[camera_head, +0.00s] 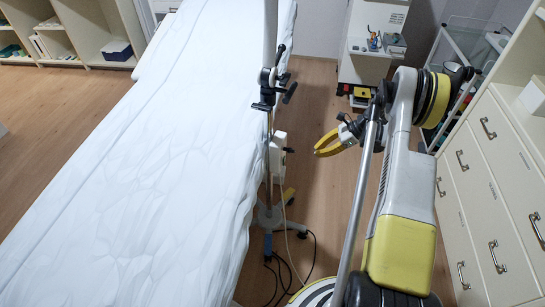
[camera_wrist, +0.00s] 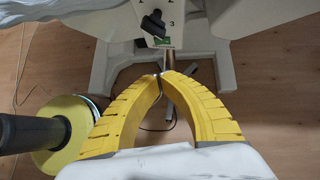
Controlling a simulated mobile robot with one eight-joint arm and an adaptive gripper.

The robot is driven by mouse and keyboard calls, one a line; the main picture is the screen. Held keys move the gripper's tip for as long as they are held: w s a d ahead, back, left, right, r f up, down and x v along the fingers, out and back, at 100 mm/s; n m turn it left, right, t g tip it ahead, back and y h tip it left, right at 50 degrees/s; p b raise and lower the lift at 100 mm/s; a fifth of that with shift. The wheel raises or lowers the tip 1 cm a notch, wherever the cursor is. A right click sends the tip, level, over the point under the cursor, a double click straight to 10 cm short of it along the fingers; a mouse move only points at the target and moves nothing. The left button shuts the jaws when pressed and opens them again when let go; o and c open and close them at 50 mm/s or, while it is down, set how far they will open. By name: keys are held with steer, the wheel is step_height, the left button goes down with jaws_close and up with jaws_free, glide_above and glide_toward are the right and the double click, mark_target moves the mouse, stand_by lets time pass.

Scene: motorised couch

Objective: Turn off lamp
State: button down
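The lamp's stand is a thin pole (camera_head: 270,125) beside the couch, with a wheeled foot (camera_head: 275,215). A white control box (camera_head: 278,152) is fixed on the pole. In the wrist view the box (camera_wrist: 177,15) shows a black rotary knob (camera_wrist: 153,24), numbers and a green patch. The lamp's head is out of view. My gripper (camera_head: 318,150) is to the right of the box, apart from it. In the wrist view my gripper's yellow fingers (camera_wrist: 162,75) meet at their tips with nothing seen between them. The knob appears beyond the tips, slightly left.
A couch under a white sheet (camera_head: 130,150) fills the left. Black clamps (camera_head: 272,88) stick out from the pole above the box. Cables (camera_head: 290,265) lie on the floor by the foot. A drawer cabinet (camera_head: 490,190) stands at the right. Some wooden floor (camera_head: 320,195) is clear.

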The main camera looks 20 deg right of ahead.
steer(key=shift+s+r, duration=0.1)
steer(key=shift+s+d, duration=0.15)
steer(key=shift+d, duration=0.05)
steer(key=b+x, duration=0.2)
steer(key=x, duration=0.2)
steer(key=a+r+b+x, duration=0.1)
steer(key=x, duration=0.3)
steer(key=a+r+b+x, duration=0.1)
steer(key=b+x, duration=0.1)
steer(key=x, duration=0.3)
steer(key=shift+w+b, duration=0.35)
steer(key=shift+w, duration=0.05)
